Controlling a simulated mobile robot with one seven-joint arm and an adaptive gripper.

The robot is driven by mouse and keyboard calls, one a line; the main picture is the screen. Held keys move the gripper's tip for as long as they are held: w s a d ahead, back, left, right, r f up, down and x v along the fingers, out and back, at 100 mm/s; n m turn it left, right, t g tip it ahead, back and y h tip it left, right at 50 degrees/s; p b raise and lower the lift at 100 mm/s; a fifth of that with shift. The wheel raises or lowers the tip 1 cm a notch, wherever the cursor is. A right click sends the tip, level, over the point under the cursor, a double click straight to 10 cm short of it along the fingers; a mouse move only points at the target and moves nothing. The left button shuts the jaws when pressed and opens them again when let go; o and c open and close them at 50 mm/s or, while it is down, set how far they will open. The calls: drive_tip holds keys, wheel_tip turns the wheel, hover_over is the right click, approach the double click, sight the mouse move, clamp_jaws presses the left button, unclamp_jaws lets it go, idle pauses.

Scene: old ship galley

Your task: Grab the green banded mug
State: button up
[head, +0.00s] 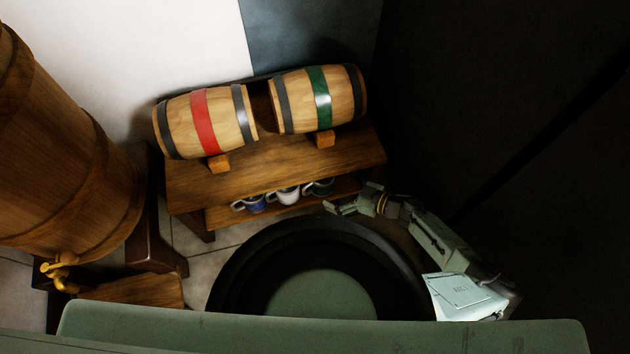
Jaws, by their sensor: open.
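The green banded mug (320,188) stands at the right end of a row of mugs on the lower shelf (225,217) of a wooden stand. It is small and dark green in the head view, and the upper shelf hides part of it. My gripper (343,202) is open and empty. It is just to the right of and in front of the green mug, with its fingers pointing left towards the shelf. I see a gap between the fingers and the mug, but cannot judge its depth.
A white mug (285,196) and a blue mug (252,204) stand left of the green one. A red-banded barrel (204,122) and a green-banded barrel (320,97) lie on the upper shelf (270,160). A tall wooden cask (65,150) with a brass tap (60,272) stands at left.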

drive_tip(key=shift+w+a, duration=0.1)
drive_tip(key=shift+w, duration=0.1)
drive_tip(key=shift+x, duration=0.85)
hover_over(318, 182)
drive_tip(key=s, duration=0.3)
drive_tip(key=shift+w+f, duration=0.25)
drive_tip(key=shift+f, duration=0.75)
drive_tip(key=shift+c, duration=0.5)
drive_tip(key=c, duration=1.6)
